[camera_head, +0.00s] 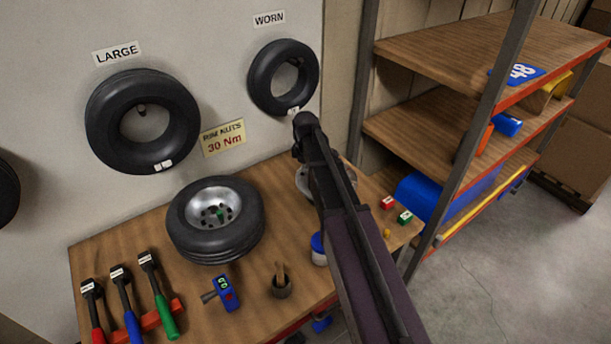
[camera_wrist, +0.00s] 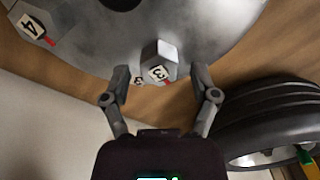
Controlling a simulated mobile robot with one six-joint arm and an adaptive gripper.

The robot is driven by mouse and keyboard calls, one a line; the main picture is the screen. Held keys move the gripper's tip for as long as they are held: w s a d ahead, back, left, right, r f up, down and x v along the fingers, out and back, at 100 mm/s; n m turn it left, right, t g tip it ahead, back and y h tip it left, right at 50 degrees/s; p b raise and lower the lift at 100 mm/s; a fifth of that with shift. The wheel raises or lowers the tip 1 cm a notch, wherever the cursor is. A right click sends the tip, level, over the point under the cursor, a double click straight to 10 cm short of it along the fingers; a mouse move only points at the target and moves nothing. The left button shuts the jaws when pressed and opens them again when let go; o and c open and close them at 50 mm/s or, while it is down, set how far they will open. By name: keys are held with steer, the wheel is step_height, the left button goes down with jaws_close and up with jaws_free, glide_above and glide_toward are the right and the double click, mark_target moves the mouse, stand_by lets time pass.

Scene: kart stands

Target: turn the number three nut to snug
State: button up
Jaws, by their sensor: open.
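The number three nut (camera_wrist: 159,60) is a grey hex nut with a white "3" label on its side, in the wrist view. It sits on a round grey metal hub (camera_wrist: 215,30). My gripper (camera_wrist: 160,72) is open, with one finger on each side of the nut and a visible gap on both sides. A small "3" tag (camera_wrist: 138,80) is on the hub's edge beside the nut. A nut marked "4" (camera_wrist: 31,27) shows at the upper left. In the head view my arm hides most of the hub (camera_head: 301,182) and the fingers.
A tyre on a silver rim (camera_head: 215,250) lies left of the hub on the wooden bench (camera_head: 140,225). A sign (camera_head: 223,138) reads 30 Nm. Shelves (camera_head: 430,125) stand right.

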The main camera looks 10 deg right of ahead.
steer(key=shift+f, duration=0.1)
steer(key=shift+c, duration=0.2)
jaws_close()
